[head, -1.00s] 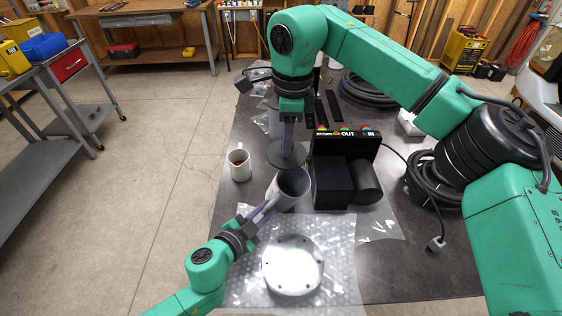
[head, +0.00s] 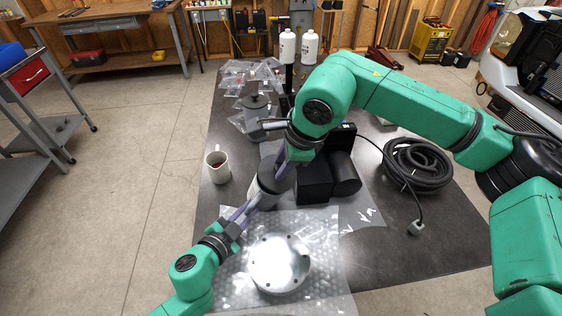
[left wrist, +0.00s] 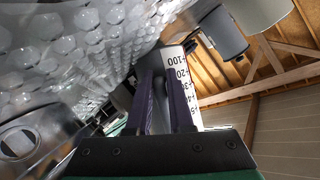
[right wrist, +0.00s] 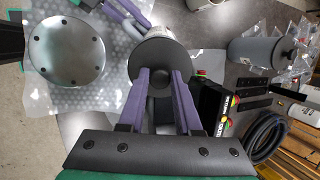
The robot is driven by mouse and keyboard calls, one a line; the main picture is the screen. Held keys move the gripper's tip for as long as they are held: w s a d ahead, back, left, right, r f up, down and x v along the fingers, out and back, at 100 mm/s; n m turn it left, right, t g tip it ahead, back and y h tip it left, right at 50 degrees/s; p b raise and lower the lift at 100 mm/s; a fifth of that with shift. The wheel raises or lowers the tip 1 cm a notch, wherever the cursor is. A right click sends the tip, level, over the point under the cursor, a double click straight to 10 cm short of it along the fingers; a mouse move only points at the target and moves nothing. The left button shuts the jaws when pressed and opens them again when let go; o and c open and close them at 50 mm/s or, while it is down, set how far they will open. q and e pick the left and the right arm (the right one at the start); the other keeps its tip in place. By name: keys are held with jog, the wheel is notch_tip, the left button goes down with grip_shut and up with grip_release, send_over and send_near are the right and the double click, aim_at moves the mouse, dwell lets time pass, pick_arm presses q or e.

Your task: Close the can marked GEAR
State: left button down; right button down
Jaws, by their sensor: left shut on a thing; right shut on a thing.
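The can (head: 262,194) stands near the bubble wrap in the head view; I cannot read GEAR on it. My right gripper (head: 284,163) is shut on the knob of a dark grey round lid (head: 276,177). In the right wrist view the lid (right wrist: 152,62) lies over the can's mouth and hides it. I cannot tell whether it is fully seated.
A white mug (head: 217,167) stands left of the can. A black box with coloured buttons (head: 313,184) is close on the right. A round metal plate (head: 280,264) lies on bubble wrap in front. A grey lidded can (head: 257,118) and a coiled hose (head: 418,164) lie farther off.

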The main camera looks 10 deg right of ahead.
pick_arm(q)
jog(key=shift+f, duration=0.2)
pick_arm(e)
jog(key=shift+x, duration=0.9)
jog(key=shift+a+f, duration=0.15)
jog(key=shift+f, duration=0.45)
jog(key=c, duration=0.5)
grip_release()
pick_arm(q)
jog(key=c, duration=0.7)
grip_release()
jog(key=shift+c, duration=0.2)
jog(key=shift+w+r, duration=0.1)
pick_arm(e)
jog(key=v, duration=1.2)
